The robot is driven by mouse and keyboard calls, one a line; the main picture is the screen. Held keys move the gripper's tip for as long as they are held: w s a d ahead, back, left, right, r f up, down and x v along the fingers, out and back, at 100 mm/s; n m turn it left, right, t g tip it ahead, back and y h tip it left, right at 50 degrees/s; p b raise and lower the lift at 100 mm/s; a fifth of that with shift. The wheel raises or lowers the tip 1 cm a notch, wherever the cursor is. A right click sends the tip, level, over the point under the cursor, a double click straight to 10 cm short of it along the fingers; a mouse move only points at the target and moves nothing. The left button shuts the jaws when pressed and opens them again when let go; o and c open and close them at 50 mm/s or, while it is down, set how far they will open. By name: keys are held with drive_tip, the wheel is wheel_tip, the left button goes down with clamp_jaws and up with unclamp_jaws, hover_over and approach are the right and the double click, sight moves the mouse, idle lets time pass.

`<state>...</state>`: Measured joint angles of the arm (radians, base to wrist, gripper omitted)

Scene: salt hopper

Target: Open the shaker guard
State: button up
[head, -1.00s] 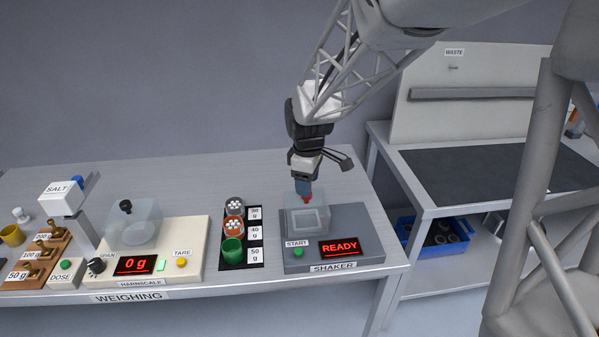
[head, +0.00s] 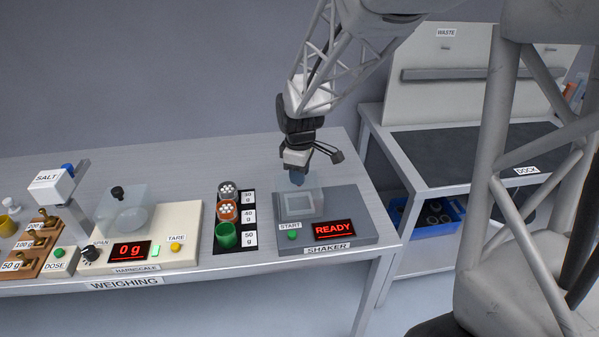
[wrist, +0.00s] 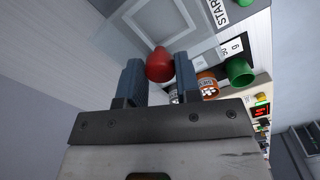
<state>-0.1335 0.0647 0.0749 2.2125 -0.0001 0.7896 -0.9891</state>
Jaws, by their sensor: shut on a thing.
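The shaker (head: 350,212) is a grey unit on the right of the bench, its display reading READY. Its clear, box-like guard (head: 314,200) stands over the plate on its top and looks closed. My gripper (head: 297,180) points down at the top of the guard, its blue fingers over the spot where the knob sits. In the wrist view the red knob (wrist: 160,66) is between the two blue fingertips of my gripper (wrist: 158,76), and they are shut on it. In the head view the fingers hide the knob.
A green START button (head: 292,235) is on the shaker's front. Several coloured cups, including a green one (head: 226,236), stand to the left, beside the scale (head: 185,250). A dark side table (head: 450,155) is to the right.

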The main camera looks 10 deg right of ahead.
clamp_jaws()
drive_tip(key=d, duration=1.1)
drive_tip(key=shift+d, duration=0.35)
drive_tip(key=o, duration=1)
unclamp_jaws()
drive_tip(key=shift+c, duration=0.2)
wheel_tip(320, 180, up, 8)
drive_tip(key=shift+s, duration=0.1)
